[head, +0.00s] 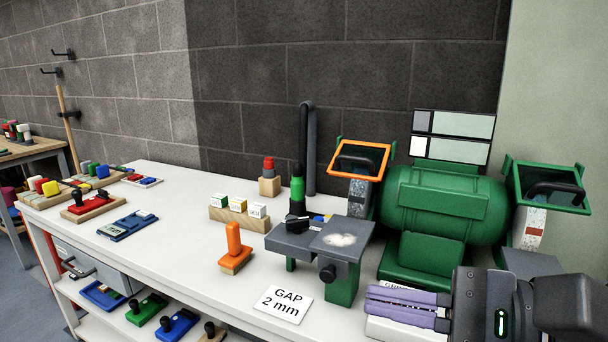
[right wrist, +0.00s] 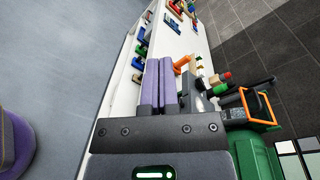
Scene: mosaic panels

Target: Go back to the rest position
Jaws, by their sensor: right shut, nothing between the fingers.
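My right gripper (head: 372,304) is at the lower right of the head view, in front of the green bench grinder (head: 440,200). Its purple fingers point left and are shut, with nothing between them. In the right wrist view the fingers (right wrist: 160,64) lie side by side over the white bench edge. The gripper hides part of a white card at the grinder's foot. My left gripper is not in view.
A white workbench (head: 185,245) carries a grey tool rest (head: 292,243), an orange-handled block (head: 234,245), a "GAP 2 mm" card (head: 283,302) and a wooden block with labelled pieces (head: 238,217). Several handled blocks sit on the shelf below. Grey floor lies at the left.

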